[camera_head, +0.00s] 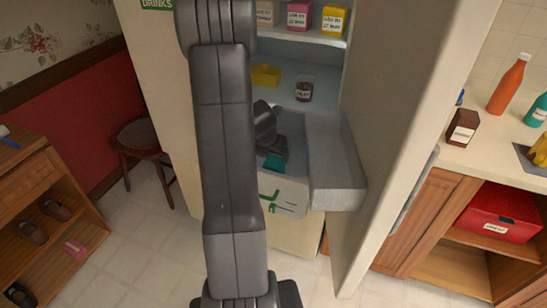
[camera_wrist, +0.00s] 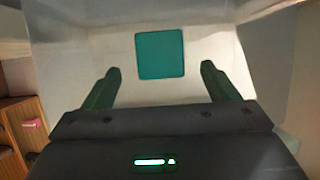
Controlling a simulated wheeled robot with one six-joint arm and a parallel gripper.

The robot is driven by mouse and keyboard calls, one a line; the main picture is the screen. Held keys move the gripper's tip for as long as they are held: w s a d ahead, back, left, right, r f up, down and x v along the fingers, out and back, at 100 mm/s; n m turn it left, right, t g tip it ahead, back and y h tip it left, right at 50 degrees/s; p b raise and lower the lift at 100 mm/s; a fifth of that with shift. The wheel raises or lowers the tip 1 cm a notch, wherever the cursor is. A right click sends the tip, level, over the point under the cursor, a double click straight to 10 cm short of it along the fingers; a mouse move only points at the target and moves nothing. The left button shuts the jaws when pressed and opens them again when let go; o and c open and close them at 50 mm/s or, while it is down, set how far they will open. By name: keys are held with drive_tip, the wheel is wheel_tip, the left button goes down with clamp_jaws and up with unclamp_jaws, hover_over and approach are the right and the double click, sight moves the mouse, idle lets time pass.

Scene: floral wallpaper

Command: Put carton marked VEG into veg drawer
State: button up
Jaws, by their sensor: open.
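A teal block (camera_head: 273,163), likely the carton seen from above, lies in the pulled-out left drawer (camera_head: 285,195), whose white front bears a green mark. In the wrist view the teal block (camera_wrist: 160,53) shows as a flat square near the drawer's white wall; no VEG lettering is legible on it. My gripper (camera_wrist: 160,68) is open, its two dark green fingers apart, one to each side of the square in the picture, touching neither. In the head view my gripper (camera_head: 275,155) is over this drawer, partly hidden by my wrist.
A second pale drawer (camera_head: 338,195) sticks out to the right, beside the open fridge door (camera_head: 405,120). Fridge shelves hold a yellow tray (camera_head: 266,76), a jar (camera_head: 304,90) and several cartons. A counter (camera_head: 492,140) with bottles stands right; a chair (camera_head: 146,138) stands left.

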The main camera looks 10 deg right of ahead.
drive_tip(key=shift+v, duration=1.65)
